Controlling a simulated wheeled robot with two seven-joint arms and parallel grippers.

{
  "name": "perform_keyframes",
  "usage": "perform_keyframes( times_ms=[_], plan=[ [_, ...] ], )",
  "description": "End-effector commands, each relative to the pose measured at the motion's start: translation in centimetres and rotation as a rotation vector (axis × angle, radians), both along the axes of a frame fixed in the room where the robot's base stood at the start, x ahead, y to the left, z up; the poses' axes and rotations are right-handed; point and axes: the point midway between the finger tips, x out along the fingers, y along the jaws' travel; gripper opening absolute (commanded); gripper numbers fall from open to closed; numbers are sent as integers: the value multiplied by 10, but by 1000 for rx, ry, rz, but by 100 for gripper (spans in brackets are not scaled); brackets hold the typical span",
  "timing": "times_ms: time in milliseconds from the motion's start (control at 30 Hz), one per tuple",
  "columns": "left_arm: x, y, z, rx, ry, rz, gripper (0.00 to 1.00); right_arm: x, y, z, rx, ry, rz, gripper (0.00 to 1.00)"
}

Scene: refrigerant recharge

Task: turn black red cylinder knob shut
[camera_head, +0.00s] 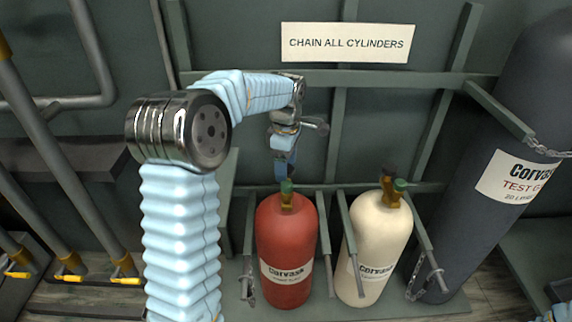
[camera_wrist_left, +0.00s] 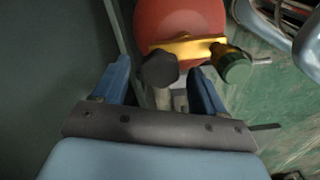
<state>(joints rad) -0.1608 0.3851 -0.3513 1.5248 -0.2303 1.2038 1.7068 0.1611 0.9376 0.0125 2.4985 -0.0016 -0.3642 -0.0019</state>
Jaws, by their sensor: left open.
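The red cylinder (camera_head: 286,238) stands upright in the rack, with a brass valve and a green cap (camera_head: 287,187) on top. My left gripper (camera_head: 284,172) reaches down from above to its valve and hides the black knob in the head view. In the left wrist view the black knob (camera_wrist_left: 160,70) sits on the brass valve (camera_wrist_left: 195,47), with the green cap (camera_wrist_left: 235,66) to its right. The left gripper (camera_wrist_left: 160,74) is open, a blue finger to either side of the knob. I cannot tell whether either finger touches it. My right gripper is not in view.
A cream cylinder (camera_head: 378,240) with its own dark knob and green cap stands just right of the red one. A large dark grey cylinder (camera_head: 505,150) leans at the right, chained. Rack bars (camera_head: 325,245) flank the red cylinder. Pipes (camera_head: 50,150) with yellow handles run at the left.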

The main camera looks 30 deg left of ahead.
Motion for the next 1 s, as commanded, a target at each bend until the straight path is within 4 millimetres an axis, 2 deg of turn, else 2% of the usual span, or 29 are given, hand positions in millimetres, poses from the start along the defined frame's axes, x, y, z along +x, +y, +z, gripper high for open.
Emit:
perform_keyframes(
  times_ms=[233,600,1000],
  plan=[
    [0,0,-1,0,0,0,72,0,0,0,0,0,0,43],
    [0,0,0,0,0,0,15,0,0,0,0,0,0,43],
    [0,0,1,1,0,-81,15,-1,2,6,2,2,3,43]
  ],
)
